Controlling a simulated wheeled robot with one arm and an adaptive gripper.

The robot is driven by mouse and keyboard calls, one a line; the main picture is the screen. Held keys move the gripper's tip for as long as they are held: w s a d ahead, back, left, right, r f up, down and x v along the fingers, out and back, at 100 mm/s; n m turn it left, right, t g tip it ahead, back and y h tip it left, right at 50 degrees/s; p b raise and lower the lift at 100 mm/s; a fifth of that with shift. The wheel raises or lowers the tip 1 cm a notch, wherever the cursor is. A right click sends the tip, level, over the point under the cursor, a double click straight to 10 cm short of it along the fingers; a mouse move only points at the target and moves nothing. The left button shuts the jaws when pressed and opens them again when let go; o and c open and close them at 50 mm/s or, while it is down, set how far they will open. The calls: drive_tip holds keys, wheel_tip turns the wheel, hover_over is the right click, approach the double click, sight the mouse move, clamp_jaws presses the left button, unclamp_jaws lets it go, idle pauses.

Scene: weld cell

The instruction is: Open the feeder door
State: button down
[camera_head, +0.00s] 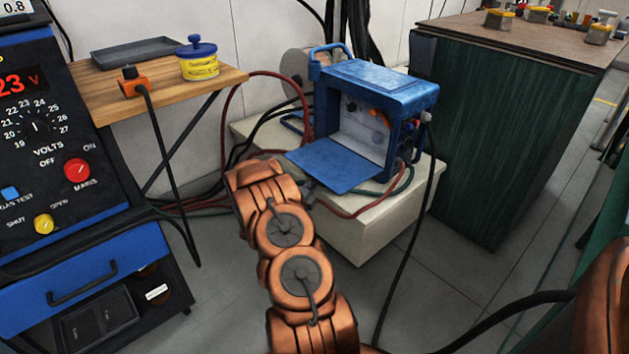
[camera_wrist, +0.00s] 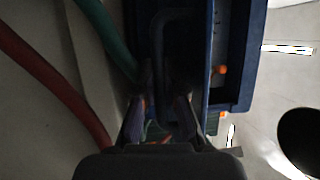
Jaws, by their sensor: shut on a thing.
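The blue wire feeder (camera_head: 375,90) sits on a pale box, its pale inside showing with an orange knob. The feeder door (camera_head: 335,166) is a flat blue panel folded down and out from the feeder's lower edge, about level. In the wrist view the door (camera_wrist: 207,60) is seen nearly edge-on, with a dark looped handle (camera_wrist: 160,45) on its near face. My gripper (camera_wrist: 161,118) is closed in around the handle's lower end; the exact contact is dark. In the head view my copper arm reaches up to the door's near side and the fingertips are mostly hidden.
Red, green and black cables run beside the feeder and the pale box (camera_head: 345,228). A welding power source (camera_head: 75,150) and wooden shelf (camera_head: 150,85) stand left, a green-sided bench (camera_head: 495,140) right.

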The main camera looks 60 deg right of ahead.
sight(311, 175)
wheel_tip(311, 175, up, 2)
drive_tip(key=shift+r+m+y+p, duration=0.3)
drive_tip(key=shift+y+p, duration=0.2)
drive_tip(key=shift+p, duration=0.35)
drive_tip(key=shift+r+y+p, duration=0.4)
drive_tip(key=shift+r+p, duration=0.1)
drive_tip(key=shift+r, duration=0.05)
drive_tip(key=c, duration=1.5)
unclamp_jaws()
drive_tip(key=shift+a+f, duration=0.1)
drive_tip(key=a, duration=0.4)
drive_tip(key=s+a, duration=0.1)
drive_tip(key=a, duration=0.7)
drive_tip(key=shift+s+r, duration=0.2)
